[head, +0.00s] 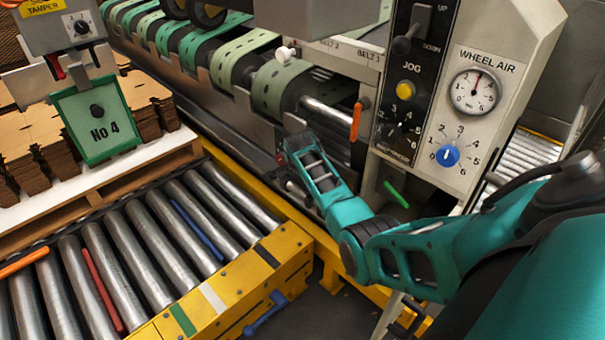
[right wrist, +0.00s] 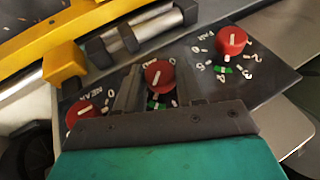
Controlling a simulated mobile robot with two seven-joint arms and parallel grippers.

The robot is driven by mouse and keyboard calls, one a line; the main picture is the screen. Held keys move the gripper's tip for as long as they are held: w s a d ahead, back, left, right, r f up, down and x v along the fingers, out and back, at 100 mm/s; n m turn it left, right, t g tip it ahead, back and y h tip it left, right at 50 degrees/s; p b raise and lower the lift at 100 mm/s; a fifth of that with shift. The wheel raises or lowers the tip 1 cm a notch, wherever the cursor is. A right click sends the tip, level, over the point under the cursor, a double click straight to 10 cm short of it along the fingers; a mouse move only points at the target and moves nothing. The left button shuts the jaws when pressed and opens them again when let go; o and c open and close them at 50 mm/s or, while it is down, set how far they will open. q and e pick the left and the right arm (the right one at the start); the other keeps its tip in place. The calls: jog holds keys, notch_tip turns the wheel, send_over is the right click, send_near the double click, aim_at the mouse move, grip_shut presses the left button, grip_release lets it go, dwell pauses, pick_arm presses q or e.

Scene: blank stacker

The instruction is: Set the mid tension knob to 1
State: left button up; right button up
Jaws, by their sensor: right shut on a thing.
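Three red knobs sit on a dark panel in the right wrist view. My right gripper (right wrist: 157,90) is closed around the middle red knob (right wrist: 159,73), one finger on each side. Its white pointer line is tilted, with the upper end to the right. The scale around it is mostly hidden by the fingers, with a green mark below it. The right red knob (right wrist: 232,40) has a numbered scale. In the head view my right arm hides this panel. My left gripper is not in view.
A yellow-edged roller conveyor (head: 215,300) lies at the lower left. A control panel (head: 460,110) with a blue knob (head: 447,155) and a gauge stands at the right. An orange handle (head: 356,121) and a green handle (head: 396,194) are close to my right arm.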

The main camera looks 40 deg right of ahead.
pick_arm(q)
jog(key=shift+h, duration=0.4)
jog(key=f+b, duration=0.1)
jog(key=b, duration=0.1)
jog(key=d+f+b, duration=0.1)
jog(key=b, duration=0.2)
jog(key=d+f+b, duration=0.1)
jog(key=b, duration=0.1)
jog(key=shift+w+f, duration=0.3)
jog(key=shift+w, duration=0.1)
pick_arm(e)
jog(key=g, duration=0.3)
jog(key=n+g, duration=0.1)
jog(key=g, duration=0.1)
jog(key=shift+w, duration=0.35)
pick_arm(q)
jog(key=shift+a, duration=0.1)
pick_arm(e)
jog(key=o, duration=1)
jog(key=shift+o, duration=0.2)
jog(key=shift+r, duration=0.1)
